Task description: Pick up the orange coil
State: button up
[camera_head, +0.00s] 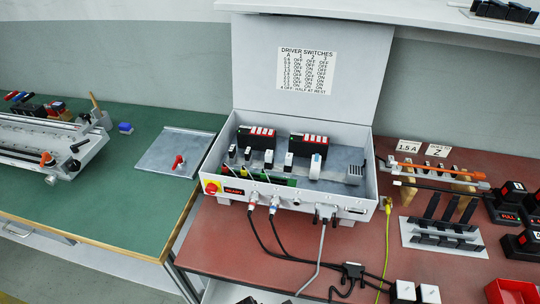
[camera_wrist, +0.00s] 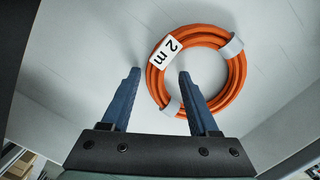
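The orange coil (camera_wrist: 237,82) is a ring of cable with a white "2 m" tag and pale bands around it. It lies on a light grey surface (camera_wrist: 80,60) in the wrist view. My gripper (camera_wrist: 158,72) is open and empty. In the picture, the left side of the ring lies between the two dark blue fingers. The left finger is outside the ring, and the tip of the right finger is over its inner opening. I cannot tell the height of the fingers above the coil. Neither the coil nor my gripper shows in the head view.
The head view shows an open control box (camera_head: 290,205) on a red bench (camera_head: 225,245), with cables hanging down in front. A green bench (camera_head: 130,210) is at left. In the wrist view, raised edges flank the grey surface, and a brown box (camera_wrist: 18,168) shows at bottom left.

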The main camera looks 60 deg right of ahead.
grip_shut()
dwell(0.3)
